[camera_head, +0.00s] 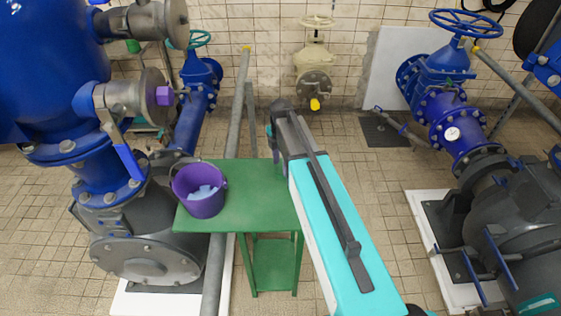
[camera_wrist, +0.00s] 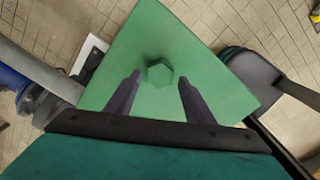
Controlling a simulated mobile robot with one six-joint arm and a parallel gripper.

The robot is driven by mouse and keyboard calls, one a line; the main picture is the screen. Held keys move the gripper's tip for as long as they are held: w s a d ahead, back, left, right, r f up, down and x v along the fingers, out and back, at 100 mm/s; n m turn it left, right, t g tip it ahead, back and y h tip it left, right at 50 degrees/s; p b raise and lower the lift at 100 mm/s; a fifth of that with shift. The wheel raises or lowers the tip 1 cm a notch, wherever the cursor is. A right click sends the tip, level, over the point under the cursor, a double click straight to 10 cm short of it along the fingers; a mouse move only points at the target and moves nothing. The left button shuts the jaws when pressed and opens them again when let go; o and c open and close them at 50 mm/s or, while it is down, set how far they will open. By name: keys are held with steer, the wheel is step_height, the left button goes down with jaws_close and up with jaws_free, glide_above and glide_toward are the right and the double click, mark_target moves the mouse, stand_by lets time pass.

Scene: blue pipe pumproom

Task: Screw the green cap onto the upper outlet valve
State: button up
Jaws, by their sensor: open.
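The green hexagonal cap (camera_wrist: 159,72) lies on the green table (camera_wrist: 205,58) in the wrist view. My gripper (camera_wrist: 160,80) is open above the table, with its two dark fingertips apart on either side of the cap in the picture. I cannot tell how high the fingertips are above it. In the head view my arm hides the cap and most of the gripper at the right end of the table (camera_head: 250,172). Upper left, a grey valve (camera_head: 143,20) sticks out from the blue tank, apparently the upper outlet valve; no cap shows on it.
A lower grey valve (camera_head: 130,98) bears a purple cap (camera_head: 164,95). A purple bucket (camera_head: 203,203) with pale blue contents stands on the table's left side. A grey pipe (camera_head: 216,270) runs beside the table. Blue pump pipework (camera_head: 455,125) stands at right.

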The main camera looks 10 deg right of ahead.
mark_target(280, 170)
step_height(280, 170, down, 4)
steer(key=shift+f+b, duration=0.1)
steer(key=shift+b, duration=0.8)
steer(key=shift+s+f, duration=0.3)
steer(key=shift+f, duration=0.15)
steer(key=shift+b, duration=0.3)
steer(key=c, duration=0.9)
steer(key=shift+r, duration=0.15)
steer(key=shift+w+a+r+p, duration=0.15)
steer(key=shift+w+r+p, duration=0.25)
steer(key=shift+r+p, duration=0.35)
steer(key=shift+s+r+p, duration=0.1)
steer(key=shift+r+p, duration=0.9)
steer(key=shift+r, duration=1.15)
